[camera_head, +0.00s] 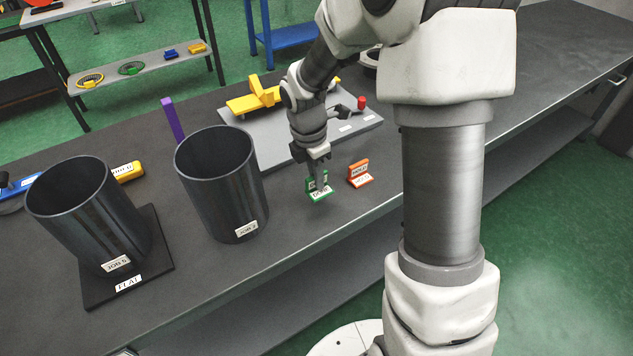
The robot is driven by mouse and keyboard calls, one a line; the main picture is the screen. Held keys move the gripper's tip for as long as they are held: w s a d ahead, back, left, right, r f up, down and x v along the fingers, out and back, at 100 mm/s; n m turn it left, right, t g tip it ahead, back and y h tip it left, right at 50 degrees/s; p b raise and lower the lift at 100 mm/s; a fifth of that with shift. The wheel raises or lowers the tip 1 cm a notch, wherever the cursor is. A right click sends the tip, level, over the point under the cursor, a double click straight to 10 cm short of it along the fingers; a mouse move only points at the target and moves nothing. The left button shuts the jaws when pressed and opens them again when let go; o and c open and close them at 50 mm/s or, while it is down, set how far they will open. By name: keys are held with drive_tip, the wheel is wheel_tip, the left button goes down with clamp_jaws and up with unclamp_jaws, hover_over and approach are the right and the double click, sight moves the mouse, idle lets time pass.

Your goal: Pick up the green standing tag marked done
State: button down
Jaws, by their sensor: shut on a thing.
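The green standing tag (320,194) stands on the dark bench near its front edge, its white label facing up toward me. My gripper (318,179) points down over the tag and is shut on its upright part. The fingers hide some of that upright. The tag's base appears at or very near the bench top; I cannot tell whether there is a gap. An orange standing tag (359,174) with a white label stands just right of the green one, apart from it.
A dark open cylinder (222,190) stands left of my gripper. Another cylinder (90,220) stands on a dark plate (158,262) farther left. Behind my gripper lies a grey board (273,150) with a yellow clamp-like piece (252,101). A purple upright (172,121) stands behind the cylinders.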

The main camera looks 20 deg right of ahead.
drive_tip(key=s+d+r+p, duration=0.2)
drive_tip(key=s+d+r, duration=0.4)
drive_tip(key=s+r, duration=0.2)
drive_tip(key=shift+s+d, duration=0.4)
drive_tip(key=shift+s, duration=0.35)
